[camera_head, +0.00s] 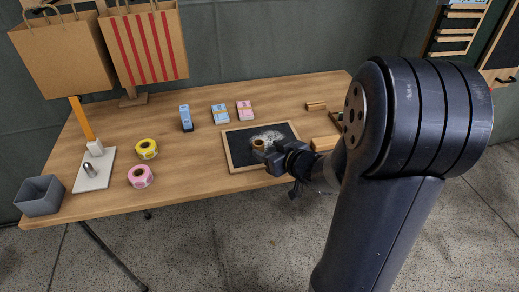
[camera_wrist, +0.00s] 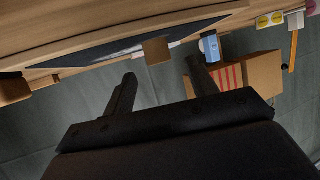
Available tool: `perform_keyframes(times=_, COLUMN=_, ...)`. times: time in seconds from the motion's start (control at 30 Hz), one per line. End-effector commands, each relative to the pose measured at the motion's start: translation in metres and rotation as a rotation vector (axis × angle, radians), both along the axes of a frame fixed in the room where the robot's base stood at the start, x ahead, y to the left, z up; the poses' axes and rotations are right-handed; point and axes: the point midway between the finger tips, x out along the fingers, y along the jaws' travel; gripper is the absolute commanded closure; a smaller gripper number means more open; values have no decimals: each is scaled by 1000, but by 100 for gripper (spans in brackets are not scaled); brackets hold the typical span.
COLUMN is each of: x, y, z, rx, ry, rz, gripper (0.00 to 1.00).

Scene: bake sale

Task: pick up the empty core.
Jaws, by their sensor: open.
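The empty core (camera_head: 258,144), a small brown cardboard ring, is on the framed chalkboard (camera_head: 233,154) near a white chalky smudge. In the wrist view the core (camera_wrist: 157,50) shows as a brown shape beyond and between my fingertips. My gripper (camera_head: 270,153) is low over the chalkboard, just right of the core and close to it. In the wrist view my gripper (camera_wrist: 161,69) has its two dark fingers spread with nothing held between them. Whether a finger touches the core I cannot tell.
A yellow roll (camera_head: 146,149) and a pink roll (camera_head: 140,176) lie left of the chalkboard. Behind stand a blue box (camera_head: 186,118) and blue and pink packs (camera_head: 221,113). A wooden block (camera_head: 324,143) is close to the right. A grey bin (camera_head: 40,196) stands far left.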

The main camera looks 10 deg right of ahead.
Motion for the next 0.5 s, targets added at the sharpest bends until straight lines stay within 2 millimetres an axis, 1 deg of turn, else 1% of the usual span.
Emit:
perform_keyframes(times=0.03, x=5, y=3, z=-4, rx=-1, ry=2, rz=2, gripper=45)
perform_keyframes(times=0.17, x=13, y=5, z=-7, rx=-1, ry=1, rz=0, gripper=45)
perform_keyframes(times=0.23, x=18, y=7, z=-11, rx=-1, ry=1, rz=1, gripper=45)
perform_keyframes(times=0.4, x=41, y=14, z=-23, rx=-2, ry=0, rz=2, gripper=45)
perform_keyframes(times=0.5, x=51, y=17, z=-26, rx=-2, ry=1, rz=1, gripper=45)
